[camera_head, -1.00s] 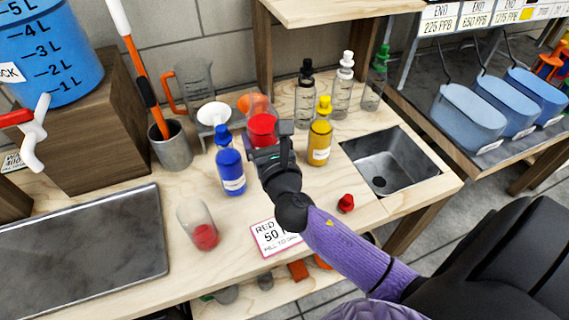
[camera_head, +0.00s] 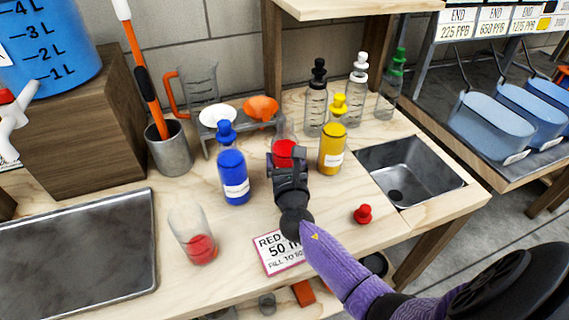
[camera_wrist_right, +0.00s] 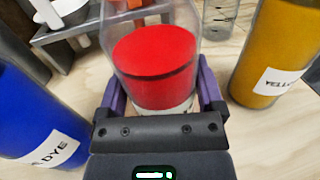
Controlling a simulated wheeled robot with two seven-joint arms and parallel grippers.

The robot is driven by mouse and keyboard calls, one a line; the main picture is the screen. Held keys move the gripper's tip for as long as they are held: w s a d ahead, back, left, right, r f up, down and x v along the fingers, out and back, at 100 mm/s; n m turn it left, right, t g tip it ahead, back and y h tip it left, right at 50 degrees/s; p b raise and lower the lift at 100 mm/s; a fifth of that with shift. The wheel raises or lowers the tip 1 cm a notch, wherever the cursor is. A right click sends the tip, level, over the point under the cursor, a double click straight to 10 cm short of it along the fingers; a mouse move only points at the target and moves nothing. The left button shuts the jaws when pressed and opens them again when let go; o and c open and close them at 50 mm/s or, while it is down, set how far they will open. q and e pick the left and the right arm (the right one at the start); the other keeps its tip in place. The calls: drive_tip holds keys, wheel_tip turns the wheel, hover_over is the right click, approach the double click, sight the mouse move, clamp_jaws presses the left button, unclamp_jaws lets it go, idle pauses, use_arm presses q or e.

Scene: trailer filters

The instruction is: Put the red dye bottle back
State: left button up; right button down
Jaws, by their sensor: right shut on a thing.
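The red dye bottle (camera_head: 284,150) stands between the blue dye bottle (camera_head: 233,172) and the yellow dye bottle (camera_head: 332,148) on the wooden bench. My right gripper (camera_head: 287,165) is around it, and its purple fingers are shut on both sides of it. A red cap (camera_head: 363,214) lies on the bench near the front right. My left gripper is not in view.
A clear beaker with red liquid (camera_head: 197,238) stands left of the label card (camera_head: 275,252). A funnel rack (camera_head: 250,125) is behind the bottles. Several capped bottles stand at the back right beside the sink (camera_head: 410,170). A dark tray (camera_head: 75,255) lies at left.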

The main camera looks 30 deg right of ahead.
drive_tip(key=shift+f, duration=0.15)
unclamp_jaws()
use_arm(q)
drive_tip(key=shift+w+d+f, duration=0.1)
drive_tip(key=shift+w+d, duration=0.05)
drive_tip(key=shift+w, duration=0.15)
use_arm(e)
drive_tip(key=shift+r, duration=0.35)
drive_tip(key=p+v, duration=0.2)
drive_tip(key=v, duration=0.9)
drive_tip(key=shift+s+a+f, duration=0.1)
drive_tip(key=shift+s+a, duration=0.05)
drive_tip(key=shift+s, duration=0.1)
drive_tip(key=shift+s+a, duration=0.15)
drive_tip(key=shift+s, duration=0.05)
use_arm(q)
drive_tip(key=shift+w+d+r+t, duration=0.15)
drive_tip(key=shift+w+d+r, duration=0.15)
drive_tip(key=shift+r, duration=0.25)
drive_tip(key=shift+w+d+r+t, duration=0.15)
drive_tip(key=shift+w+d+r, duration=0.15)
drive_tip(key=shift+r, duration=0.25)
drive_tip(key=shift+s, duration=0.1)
